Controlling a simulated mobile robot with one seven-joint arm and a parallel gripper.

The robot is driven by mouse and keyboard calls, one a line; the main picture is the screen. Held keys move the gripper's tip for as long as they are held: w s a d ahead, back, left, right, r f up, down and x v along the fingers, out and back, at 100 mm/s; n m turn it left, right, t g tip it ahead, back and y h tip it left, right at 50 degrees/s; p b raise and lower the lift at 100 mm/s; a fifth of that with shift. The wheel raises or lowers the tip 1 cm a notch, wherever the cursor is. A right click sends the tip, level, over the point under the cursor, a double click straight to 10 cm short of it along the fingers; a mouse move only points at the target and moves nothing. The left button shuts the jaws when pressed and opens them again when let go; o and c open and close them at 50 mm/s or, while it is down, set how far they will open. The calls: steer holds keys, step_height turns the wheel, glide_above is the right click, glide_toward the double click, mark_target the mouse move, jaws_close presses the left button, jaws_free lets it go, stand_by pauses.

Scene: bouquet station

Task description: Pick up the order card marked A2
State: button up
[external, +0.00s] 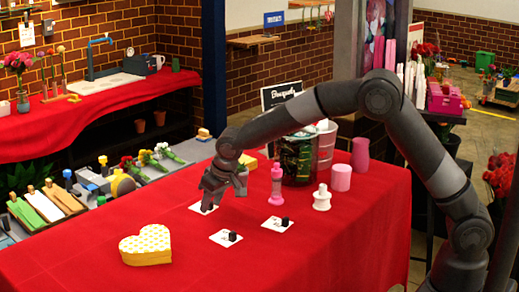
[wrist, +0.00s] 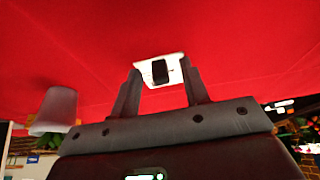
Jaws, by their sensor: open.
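One card (external: 197,208) is beneath my gripper, one (external: 219,239) is in front, and one (external: 270,225) is to the right. Their markings are too small to read, so I cannot tell which is A2. My gripper (external: 222,192) is open and empty, pointing down just above the first card. In the wrist view, a white card (wrist: 146,76) with its black block (wrist: 160,71) shows between the two spread fingertips (wrist: 161,69); contact is not visible.
A yellow heart-shaped box (external: 146,246) sits at the front left of the red table (external: 320,250). A pink bottle (external: 276,185), a white spool-like item (external: 322,198), a pink cylinder (external: 341,178) and dark containers (external: 297,158) stand to the right. The front right of the table is clear.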

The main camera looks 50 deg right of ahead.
steer(key=shift+c, duration=0.2)
jaws_close()
steer(key=shift+r, duration=0.15)
